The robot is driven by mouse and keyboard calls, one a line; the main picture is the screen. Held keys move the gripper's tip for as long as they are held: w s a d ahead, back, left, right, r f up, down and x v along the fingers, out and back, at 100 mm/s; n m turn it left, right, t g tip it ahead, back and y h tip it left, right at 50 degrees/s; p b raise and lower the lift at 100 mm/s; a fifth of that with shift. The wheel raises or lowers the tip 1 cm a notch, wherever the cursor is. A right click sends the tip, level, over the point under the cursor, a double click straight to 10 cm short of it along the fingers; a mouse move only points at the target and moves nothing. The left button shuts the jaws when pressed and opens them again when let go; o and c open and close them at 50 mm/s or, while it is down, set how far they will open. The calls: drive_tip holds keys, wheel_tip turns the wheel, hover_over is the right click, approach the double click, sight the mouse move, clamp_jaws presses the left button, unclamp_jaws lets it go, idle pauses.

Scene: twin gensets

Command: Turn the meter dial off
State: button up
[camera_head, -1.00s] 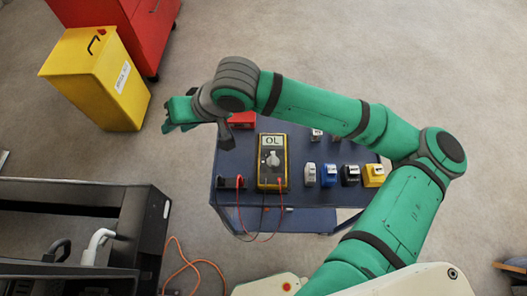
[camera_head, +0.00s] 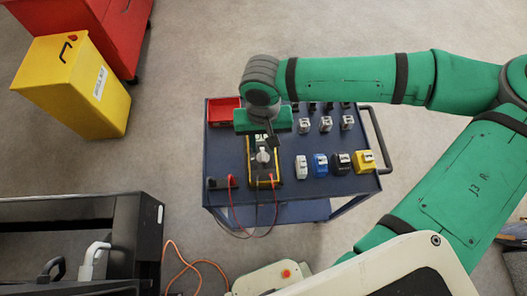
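The yellow-edged meter (camera_head: 276,178) lies on the dark blue cart top (camera_head: 225,150). Its grey dial (camera_head: 263,157) is in view at the middle of its face, with the dial's setting too small to read. My gripper (camera_head: 270,138) is over the upper end of the meter and points down, a little beyond the dial in the picture. It covers much of the display. The fingers are dark and small here, so I cannot tell their opening or whether they touch the meter.
Red and black leads (camera_head: 233,205) hang over the cart's front edge. Several small blocks, including a yellow one (camera_head: 363,161), stand right of the meter. A red tray (camera_head: 222,110) is at the back left. A yellow bin (camera_head: 75,90) and black frame (camera_head: 140,235) stand left.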

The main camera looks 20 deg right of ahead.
sight(263, 156)
wheel_tip(263, 156, down, 7)
drive_tip(key=shift+r, duration=0.15)
drive_tip(key=shift+c, duration=0.6)
clamp_jaws()
